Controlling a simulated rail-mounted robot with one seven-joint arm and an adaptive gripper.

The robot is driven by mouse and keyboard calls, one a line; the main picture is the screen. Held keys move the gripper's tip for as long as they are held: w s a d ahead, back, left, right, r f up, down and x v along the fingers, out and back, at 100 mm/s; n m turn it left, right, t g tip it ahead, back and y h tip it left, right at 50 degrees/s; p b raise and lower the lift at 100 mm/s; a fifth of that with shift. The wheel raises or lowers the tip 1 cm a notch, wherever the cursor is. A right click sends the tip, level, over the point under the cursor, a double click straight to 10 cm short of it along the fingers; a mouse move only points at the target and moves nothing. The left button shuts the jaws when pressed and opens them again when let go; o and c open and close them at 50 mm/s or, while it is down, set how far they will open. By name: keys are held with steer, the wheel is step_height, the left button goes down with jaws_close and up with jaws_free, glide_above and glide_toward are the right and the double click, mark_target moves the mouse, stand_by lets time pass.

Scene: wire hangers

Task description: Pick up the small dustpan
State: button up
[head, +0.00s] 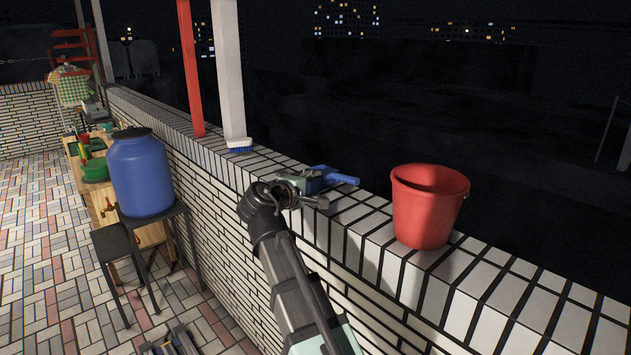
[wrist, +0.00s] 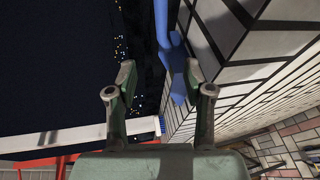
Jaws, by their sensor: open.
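The small blue dustpan (head: 330,177) lies on top of the tiled wall in the head view, its handle pointing right. My gripper (head: 306,188) is at its near left side and hides part of it. In the wrist view the blue dustpan (wrist: 176,55) runs down from the top edge, in front of and between the open fingers, nearer the right finger. My gripper (wrist: 160,77) is open and appears empty there. I cannot tell whether a finger touches the dustpan.
A red bucket (head: 427,205) stands on the wall to the right. A blue-bristled brush (head: 239,147) is on the wall to the left, by a white post (head: 228,75) and a red post (head: 190,70). A blue barrel (head: 141,175) stands on a stand below the wall. Beyond the wall is dark.

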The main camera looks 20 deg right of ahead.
steer(key=p, duration=0.2)
glide_toward(337, 177)
steer(key=x, duration=0.5)
steer(key=shift+r, duration=0.15)
steer(key=shift+p+x, duration=1.4)
steer(key=shift+x, duration=1.7)
jaws_close()
